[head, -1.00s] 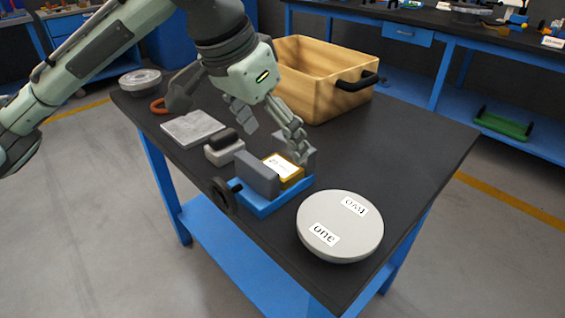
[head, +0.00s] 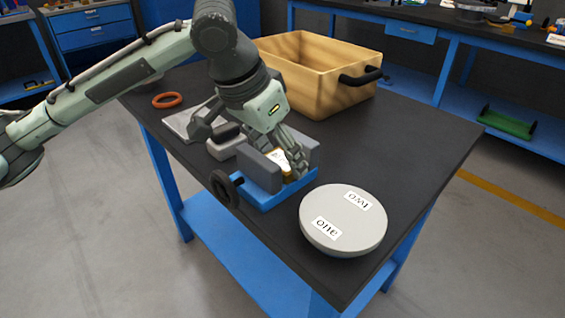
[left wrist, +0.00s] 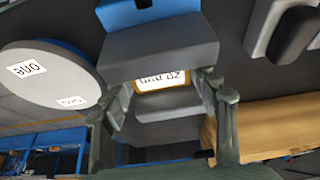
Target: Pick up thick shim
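A yellow block with a white printed label (head: 280,160), which I take for the thick shim, sits between the grey jaws of a blue vise (head: 262,203). In the left wrist view the labelled block (left wrist: 162,80) shows between the jaws, its label upside down. My left gripper (head: 282,150) is down over the vise from above. Its fingers stand open on either side of the block, with a small gap seen in the wrist view (left wrist: 165,92). One finger is partly hidden in the head view. My right gripper is not in view.
A round grey flanged cover (head: 343,220) marked "one" and "two" lies right of the vise. A wooden crate (head: 318,75) with black handles stands behind. A grey block with a dark top (head: 226,146), a grey plate (head: 185,122) and an orange ring (head: 167,100) lie left.

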